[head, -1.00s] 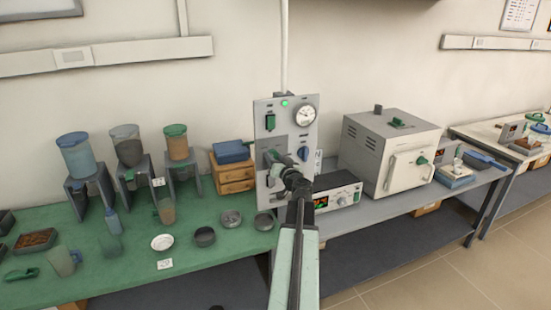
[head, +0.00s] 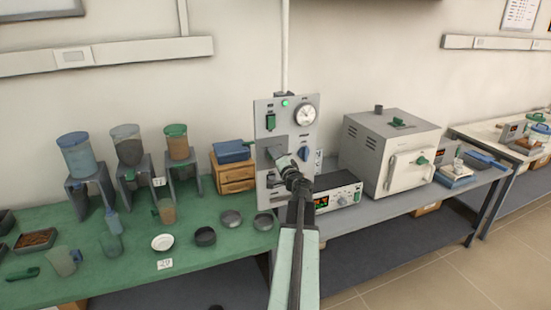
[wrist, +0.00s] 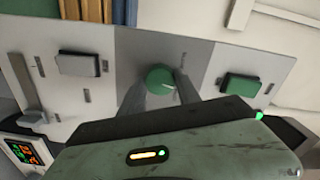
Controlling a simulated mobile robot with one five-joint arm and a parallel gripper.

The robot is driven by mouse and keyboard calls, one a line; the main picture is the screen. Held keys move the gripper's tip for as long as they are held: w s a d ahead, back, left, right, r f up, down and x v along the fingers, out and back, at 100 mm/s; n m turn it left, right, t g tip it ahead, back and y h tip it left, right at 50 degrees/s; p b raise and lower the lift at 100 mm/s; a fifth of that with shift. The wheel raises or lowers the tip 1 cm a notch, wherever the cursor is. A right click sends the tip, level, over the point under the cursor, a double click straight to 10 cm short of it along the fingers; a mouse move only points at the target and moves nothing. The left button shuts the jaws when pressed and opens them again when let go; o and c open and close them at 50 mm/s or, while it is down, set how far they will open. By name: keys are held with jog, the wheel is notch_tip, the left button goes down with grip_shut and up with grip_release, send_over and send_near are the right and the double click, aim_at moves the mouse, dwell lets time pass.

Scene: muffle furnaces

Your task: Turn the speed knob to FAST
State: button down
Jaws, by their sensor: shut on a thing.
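A grey upright control panel (head: 263,190) stands at the middle of the head view, where the bench tops meet. In the wrist view, a round green knob (wrist: 160,80) with a short pale pointer line sits on the panel's darker band. My gripper (wrist: 173,84) is shut on this knob, with one finger on each side of it. In the head view, my gripper (head: 274,153) reaches the panel's left half and hides the knob. The lettering around the knob is too small to read, so I cannot tell which setting it points at.
A green rocker switch (head: 270,122), a round gauge (head: 306,115) and a blue knob (head: 303,154) share the panel close by. A display unit (head: 338,196) and a white furnace (head: 390,155) stand to the right. Hoppers and dishes fill the green bench (head: 120,270).

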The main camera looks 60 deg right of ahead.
jog(key=m, duration=0.6)
jog(key=shift+s, duration=0.1)
jog(key=shift+m, duration=0.3)
dwell(0.3)
jog(key=c, duration=0.9)
grip_release()
jog(key=shift+o, duration=0.2)
jog(key=v, duration=0.7)
jog(key=shift+s+a, duration=0.25)
jog(key=shift+a, duration=0.05)
jog(key=shift+w, duration=0.1)
